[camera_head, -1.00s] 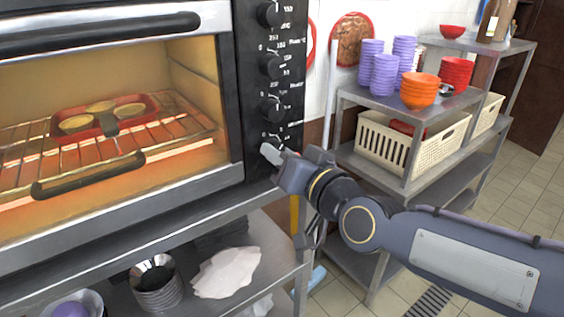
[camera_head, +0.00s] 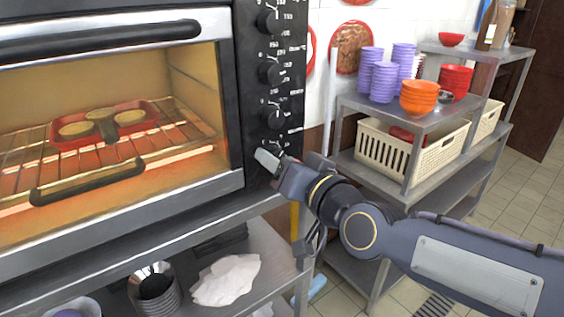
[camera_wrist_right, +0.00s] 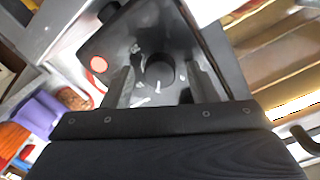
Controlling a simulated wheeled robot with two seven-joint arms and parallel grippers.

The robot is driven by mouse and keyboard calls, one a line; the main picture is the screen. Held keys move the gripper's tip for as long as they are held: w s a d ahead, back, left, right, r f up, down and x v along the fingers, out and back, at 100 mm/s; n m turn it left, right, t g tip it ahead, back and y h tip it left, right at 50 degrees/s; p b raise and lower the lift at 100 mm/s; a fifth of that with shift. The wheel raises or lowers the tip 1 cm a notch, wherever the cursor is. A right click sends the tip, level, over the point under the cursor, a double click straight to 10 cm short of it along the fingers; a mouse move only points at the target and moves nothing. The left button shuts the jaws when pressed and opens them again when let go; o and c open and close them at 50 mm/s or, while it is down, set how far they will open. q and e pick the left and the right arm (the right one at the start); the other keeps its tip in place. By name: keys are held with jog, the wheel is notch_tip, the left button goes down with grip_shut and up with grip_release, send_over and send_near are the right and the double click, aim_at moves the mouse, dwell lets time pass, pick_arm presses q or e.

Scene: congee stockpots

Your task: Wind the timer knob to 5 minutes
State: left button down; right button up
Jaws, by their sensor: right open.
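A column of black knobs with white marks runs down the oven's dark control panel (camera_head: 270,95). The lowest knob (camera_head: 273,146) is partly hidden by my right gripper (camera_head: 270,160), which reaches in from the right. In the right wrist view a round black knob (camera_wrist_right: 160,74) on the panel lies between the two spread fingers of my right gripper (camera_wrist_right: 162,88). The fingers stand on either side of it, with gaps visible. White marks surround the knob, but I cannot read the minutes. My left gripper is not in view.
The oven (camera_head: 120,215) is lit, with a red tray (camera_head: 65,142) on its rack. A red lamp (camera_wrist_right: 98,64) shows on the panel. A metal shelf (camera_head: 350,100) with purple and orange bowls stands to the right. Metal bowls (camera_head: 155,288) sit below the oven.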

jog(key=v, duration=0.7)
jog(key=shift+s+d, duration=0.2)
jog(key=shift+s, duration=0.15)
jog(key=s+d+f+m+g+h, duration=0.1)
jog(key=s+d+f+g+h, duration=0.2)
jog(key=s+d+f, duration=0.5)
jog(key=s+d+f+m+g+h, duration=0.1)
jog(key=s+d+f+g+h, duration=0.2)
jog(key=f, duration=1.2)
jog(key=s+d+g, duration=0.3)
jog(key=s+d, duration=0.2)
jog(key=s, duration=0.1)
